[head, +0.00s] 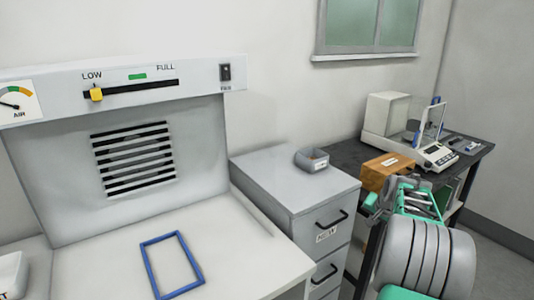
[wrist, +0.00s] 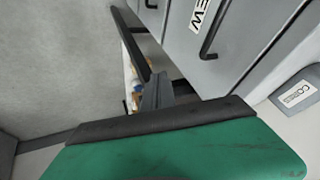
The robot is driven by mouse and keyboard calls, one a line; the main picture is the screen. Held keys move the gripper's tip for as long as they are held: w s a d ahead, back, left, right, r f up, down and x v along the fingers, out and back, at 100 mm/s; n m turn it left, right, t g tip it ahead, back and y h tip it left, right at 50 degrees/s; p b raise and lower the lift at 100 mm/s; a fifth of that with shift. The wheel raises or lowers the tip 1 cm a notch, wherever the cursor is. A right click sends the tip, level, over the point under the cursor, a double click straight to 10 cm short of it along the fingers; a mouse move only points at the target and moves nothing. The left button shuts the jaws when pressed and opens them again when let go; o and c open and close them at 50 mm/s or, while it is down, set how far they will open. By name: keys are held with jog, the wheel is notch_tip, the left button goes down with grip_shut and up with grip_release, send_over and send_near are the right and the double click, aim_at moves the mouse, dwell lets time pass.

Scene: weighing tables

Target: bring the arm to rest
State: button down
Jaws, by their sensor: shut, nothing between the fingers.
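My arm shows at the lower right of the head view, folded, with grey rounded links and green parts in front of the black table. It covers part of that table's front. In the wrist view my gripper (wrist: 156,92) points past its green body toward the floor and the grey drawer fronts. It is shut and holds nothing. Whether it touches anything nearby is hard to tell.
A grey drawer cabinet (head: 272,180) bears a small grey bin (head: 312,160). On the black table (head: 345,152) are a balance (head: 437,156) and a brown box (head: 388,172). At left is a hood with a yellow slider (head: 96,94) and a blue frame (head: 147,265). Floor (wrist: 50,60) shows clear.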

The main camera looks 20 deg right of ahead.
jog(key=s+a+f+n+g+y, duration=0.25)
jog(key=s+a+f, duration=0.35)
jog(key=s+f, duration=0.35)
jog(key=s+a+g+p, duration=0.1)
jog(key=s+a+g, duration=0.2)
jog(key=s+a, duration=0.7)
jog(key=s+a+r+n+p, duration=0.1)
jog(key=s+a+r+n, duration=0.1)
jog(key=a, duration=0.4)
jog(key=s+a+r+n+p, duration=0.1)
jog(key=s+a+r, duration=0.15)
jog(key=a, duration=0.25)
jog(key=w+a+r+n+t+p, duration=0.2)
jog(key=a+r+n, duration=0.4)
jog(key=a+r, duration=0.6)
jog(key=shift+w+a+t+p, duration=0.35)
jog(key=shift+w+a+p, duration=0.4)
jog(key=shift+a, duration=0.5)
